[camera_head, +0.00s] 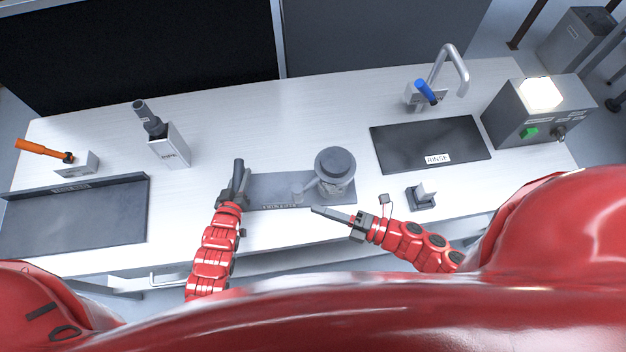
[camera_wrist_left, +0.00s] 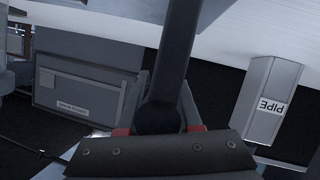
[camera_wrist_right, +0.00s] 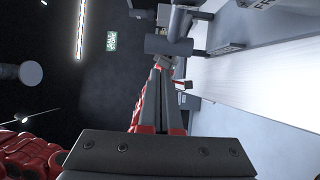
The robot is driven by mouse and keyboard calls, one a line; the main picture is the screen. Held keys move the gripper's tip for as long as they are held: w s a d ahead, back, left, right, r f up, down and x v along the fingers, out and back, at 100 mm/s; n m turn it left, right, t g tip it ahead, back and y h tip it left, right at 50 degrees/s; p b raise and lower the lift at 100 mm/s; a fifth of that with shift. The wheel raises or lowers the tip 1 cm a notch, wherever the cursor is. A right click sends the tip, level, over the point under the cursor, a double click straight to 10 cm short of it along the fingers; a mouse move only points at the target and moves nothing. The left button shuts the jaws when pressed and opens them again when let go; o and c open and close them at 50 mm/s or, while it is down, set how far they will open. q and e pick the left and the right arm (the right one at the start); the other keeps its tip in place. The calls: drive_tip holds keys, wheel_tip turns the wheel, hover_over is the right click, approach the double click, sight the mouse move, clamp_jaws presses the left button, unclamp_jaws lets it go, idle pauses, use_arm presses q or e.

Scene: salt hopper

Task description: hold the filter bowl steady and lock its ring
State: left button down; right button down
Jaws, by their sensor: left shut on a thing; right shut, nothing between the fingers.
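The filter unit stands on a grey plate (camera_head: 262,187) in the middle of the bench. It has a round grey top (camera_head: 335,162) and a pale bowl (camera_head: 333,188) below it. A light grey lug (camera_head: 305,195) juts out at its lower left; I cannot tell whether this belongs to the ring. My left gripper (camera_head: 236,192) is at the plate's left end, apart from the bowl, shut on a dark rod (camera_wrist_left: 178,55). My right gripper (camera_head: 315,209) is shut and empty, its tips just in front of the filter. In the right wrist view grey cylinders (camera_wrist_right: 168,45) show beyond the tips.
A PIPE holder (camera_head: 170,148) and an orange-handled tool (camera_head: 42,150) stand left. A dark RINSE mat (camera_head: 430,145), a blue-handled tap (camera_head: 426,92), a small grey stand (camera_head: 422,197) and a box with a green button (camera_head: 530,110) are right.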

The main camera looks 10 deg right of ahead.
use_arm(q)
drive_tip(key=c, duration=0.9)
unclamp_jaws()
drive_tip(key=shift+s+f, duration=0.1)
drive_tip(key=shift+f, duration=0.15)
drive_tip(key=o, duration=0.4)
drive_tip(key=shift+w, duration=0.2)
drive_tip(key=shift+r, duration=0.1)
drive_tip(key=shift+s, duration=0.1)
drive_tip(key=shift+s+r, duration=0.1)
drive_tip(key=shift+s, duration=0.05)
drive_tip(key=v, duration=1.1)
drive_tip(key=shift+s+r, duration=0.1)
drive_tip(key=shift+s, duration=0.15)
drive_tip(key=shift+d, duration=0.1)
